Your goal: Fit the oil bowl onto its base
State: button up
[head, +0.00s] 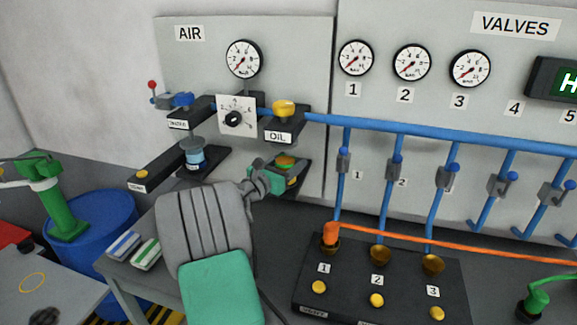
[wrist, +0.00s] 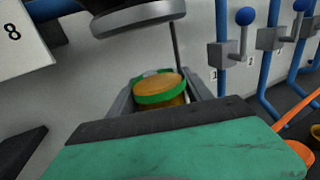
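The oil bowl (head: 286,160) has a green rim and amber contents. In the wrist view the bowl (wrist: 160,90) sits between both fingers, which appear to touch its sides. My gripper (head: 280,178) is shut on it, just below the black OIL base (head: 279,132) with its yellow knob. In the wrist view the round grey underside of the base (wrist: 138,18) is above the bowl, slightly left, with a visible gap. The bowl looks roughly upright. Its lower part is partly hidden by my gripper.
A black shelf (head: 305,166) is behind and below the bowl. The WATER unit (head: 192,122) with a blue bowl (head: 194,158) is to the left, beside a dial plate (head: 236,114). A blue pipe (head: 400,128) runs right to several valves. A black block with sockets (head: 345,290) stands lower right.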

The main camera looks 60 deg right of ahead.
jog(key=o, duration=0.4)
jog(key=shift+c, duration=0.2)
jog(key=w+a+b, duration=0.1)
jog(key=w+a, duration=0.1)
jog(key=a, duration=1)
jog(key=w+a+f+m+t+y, duration=0.3)
jog(key=w+a+f+m+y, duration=0.2)
jog(key=a, duration=0.4)
jog(key=w+a+f+m+t+y, duration=0.3)
jog(key=w+a+f+m+y, duration=0.2)
jog(key=a, duration=0.5)
jog(key=s+a+f+m+y, duration=0.1)
jog(key=s+a+m+y, duration=0.2)
jog(key=a, duration=1)
jog(key=s+a+f+m+y, duration=0.2)
jog(key=s+a+m+y, duration=0.1)
jog(key=a, duration=1)
jog(key=shift+s+a+y, duration=0.3)
jog(key=shift+a+y, duration=0.05)
jog(key=shift+y, duration=0.55)
jog(key=shift+f, duration=0.1)
